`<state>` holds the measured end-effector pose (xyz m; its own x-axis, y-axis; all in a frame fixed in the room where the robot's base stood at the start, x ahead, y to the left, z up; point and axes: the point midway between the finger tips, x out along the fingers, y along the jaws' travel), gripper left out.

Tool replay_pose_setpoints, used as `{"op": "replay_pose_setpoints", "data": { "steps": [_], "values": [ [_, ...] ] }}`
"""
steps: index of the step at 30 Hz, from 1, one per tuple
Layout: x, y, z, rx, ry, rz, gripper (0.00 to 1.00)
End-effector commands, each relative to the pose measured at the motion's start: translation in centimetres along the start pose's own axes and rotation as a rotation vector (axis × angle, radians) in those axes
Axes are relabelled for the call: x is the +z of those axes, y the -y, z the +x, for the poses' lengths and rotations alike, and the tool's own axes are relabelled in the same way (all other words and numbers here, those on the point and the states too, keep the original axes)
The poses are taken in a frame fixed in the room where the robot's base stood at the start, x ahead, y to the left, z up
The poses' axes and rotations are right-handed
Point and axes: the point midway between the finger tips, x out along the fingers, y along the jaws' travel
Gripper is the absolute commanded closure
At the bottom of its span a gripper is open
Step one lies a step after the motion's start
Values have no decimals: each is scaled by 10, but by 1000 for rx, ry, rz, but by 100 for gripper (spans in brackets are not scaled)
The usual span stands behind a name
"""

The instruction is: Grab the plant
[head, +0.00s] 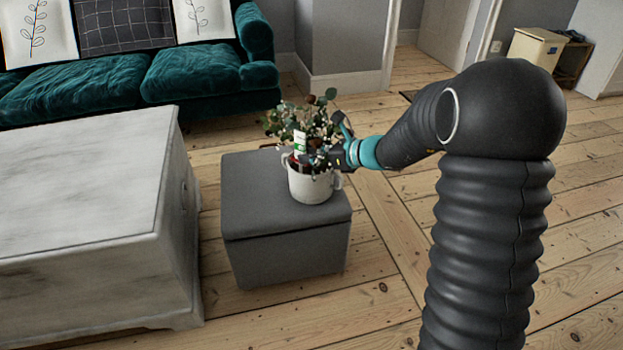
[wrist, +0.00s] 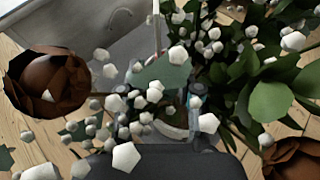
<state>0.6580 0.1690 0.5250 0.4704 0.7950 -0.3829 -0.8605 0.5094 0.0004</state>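The plant (head: 318,122) has green leaves, small white buds and brown blooms. It stands upright in a white pot (head: 312,188) with handles, on a grey ottoman (head: 247,190). My gripper (head: 312,160) is at the plant's lower stems, just above the pot rim, reaching in from the right. In the wrist view, leaves (wrist: 270,100), white buds and a brown bloom (wrist: 48,82) fill much of the picture. The dark body of my gripper shows at the bottom edge. The foliage hides most of the fingers, so their opening and any contact with the stems are unclear.
A large whitish wooden chest (head: 80,190) stands close left of the ottoman. A teal sofa (head: 190,75) with cushions is behind. A cream box (head: 535,50) is at the far right back. Bare floorboards (head: 385,235) are open right of the ottoman.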

Motion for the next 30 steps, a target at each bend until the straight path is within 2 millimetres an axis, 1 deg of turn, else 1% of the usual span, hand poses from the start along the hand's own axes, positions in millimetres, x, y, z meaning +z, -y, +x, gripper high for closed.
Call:
{"op": "replay_pose_setpoints", "data": {
  "steps": [4,9,12,15,20,21,23,24,30],
  "values": [
    [0,-1,12,3,0,-1,66],
    [2,-1,37,3,0,0,66],
    [3,0,48,2,0,0,66],
    [3,0,51,0,0,0,66],
    [3,0,51,0,0,0,66],
    [3,0,50,0,0,0,76],
    [3,0,50,0,0,0,91],
    [3,0,50,0,0,0,100],
    [3,0,50,0,0,0,100]
  ]
}}
